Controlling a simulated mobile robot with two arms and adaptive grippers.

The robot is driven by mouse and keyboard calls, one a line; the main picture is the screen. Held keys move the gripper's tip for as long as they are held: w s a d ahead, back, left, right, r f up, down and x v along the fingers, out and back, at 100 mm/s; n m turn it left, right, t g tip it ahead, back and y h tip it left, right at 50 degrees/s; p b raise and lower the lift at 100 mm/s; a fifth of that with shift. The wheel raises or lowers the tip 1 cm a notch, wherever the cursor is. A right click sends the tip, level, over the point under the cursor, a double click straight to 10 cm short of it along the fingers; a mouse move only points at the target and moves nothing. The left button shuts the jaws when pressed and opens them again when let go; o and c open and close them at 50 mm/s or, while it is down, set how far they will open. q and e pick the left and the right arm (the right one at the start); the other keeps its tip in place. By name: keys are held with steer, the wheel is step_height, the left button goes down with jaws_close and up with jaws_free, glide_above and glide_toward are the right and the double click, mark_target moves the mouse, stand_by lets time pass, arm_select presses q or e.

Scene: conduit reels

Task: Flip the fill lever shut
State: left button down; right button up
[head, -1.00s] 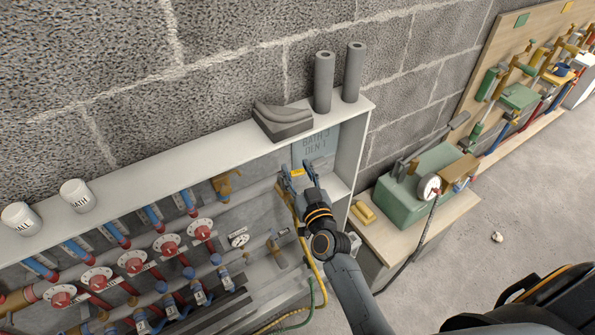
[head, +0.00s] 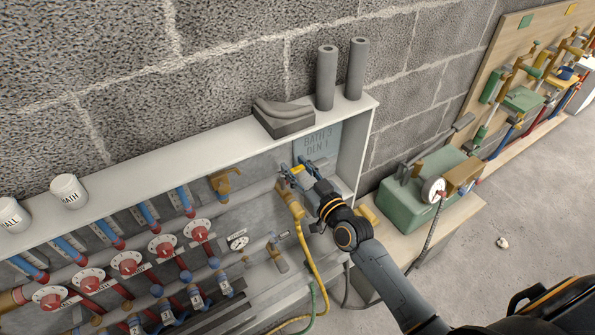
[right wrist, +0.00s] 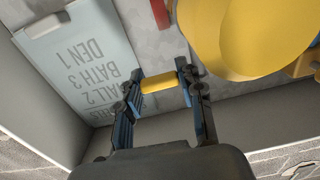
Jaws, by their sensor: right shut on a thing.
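The fill lever shows as a small yellow bar (head: 297,169) at the right end of the manifold cabinet, below the blue-grey label plate. My right gripper (head: 293,171) reaches it from the lower right. In the right wrist view the yellow lever end (right wrist: 158,83) lies between the two fingers of my right gripper (right wrist: 160,90), which are shut on it. A yellow fitting (head: 290,201) with a yellow hose (head: 312,256) hangs just below the gripper. A large yellow rounded part (right wrist: 245,40) fills the wrist view's upper right. The lever's pivot is hidden. My left gripper is out of view.
The label plate (head: 318,146) is behind the gripper, and the cabinet's side wall (head: 355,143) is close on the right. Several red dials (head: 162,247) line the pipes at left. A green pump unit (head: 425,190) with a gauge stands on a bench to the right.

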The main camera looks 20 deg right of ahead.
steer(key=shift+r, duration=0.1)
steer(key=o, duration=1.2)
steer(key=v, duration=1.2)
